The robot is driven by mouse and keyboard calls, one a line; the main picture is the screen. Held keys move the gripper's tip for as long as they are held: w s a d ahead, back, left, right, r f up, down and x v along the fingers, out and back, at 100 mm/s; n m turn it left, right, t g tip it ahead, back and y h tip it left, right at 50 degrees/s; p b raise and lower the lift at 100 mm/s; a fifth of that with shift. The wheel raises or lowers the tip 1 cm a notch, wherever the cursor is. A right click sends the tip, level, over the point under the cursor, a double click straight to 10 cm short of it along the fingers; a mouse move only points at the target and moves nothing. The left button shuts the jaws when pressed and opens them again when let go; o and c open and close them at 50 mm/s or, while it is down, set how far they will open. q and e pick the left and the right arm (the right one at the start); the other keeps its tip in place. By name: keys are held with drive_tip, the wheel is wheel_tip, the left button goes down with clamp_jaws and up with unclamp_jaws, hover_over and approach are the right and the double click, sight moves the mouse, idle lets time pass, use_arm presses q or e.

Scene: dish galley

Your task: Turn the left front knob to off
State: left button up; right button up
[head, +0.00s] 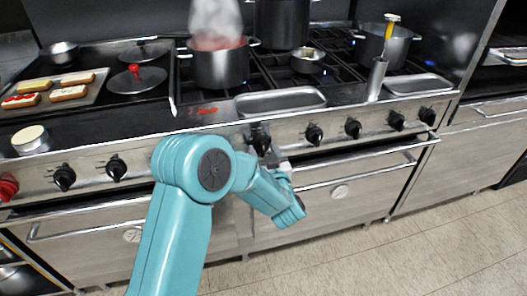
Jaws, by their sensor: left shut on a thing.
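My left arm reaches in from below, and my left gripper (276,160) is at the front panel of the range, shut on a black knob (261,137). This knob is the leftmost one showing on the panel right of my arm's elbow. The fingertips are small and partly hidden by the wrist, and I cannot read which way the knob points. Above it to the left, a steaming pot of red sauce (221,68) stands on the burner grate. My right gripper is not in view.
More black knobs (313,134) line the panel to the right, with others (64,177) to the left. A metal tray (281,101) lies above the held knob. Oven handles (356,173) stick out below. The tiled floor (400,255) is clear.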

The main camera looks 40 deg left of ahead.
use_arm(q)
drive_tip(key=o, duration=1)
drive_tip(key=shift+o, duration=0.2)
drive_tip(key=v, duration=1.6)
drive_tip(key=shift+s, duration=0.15)
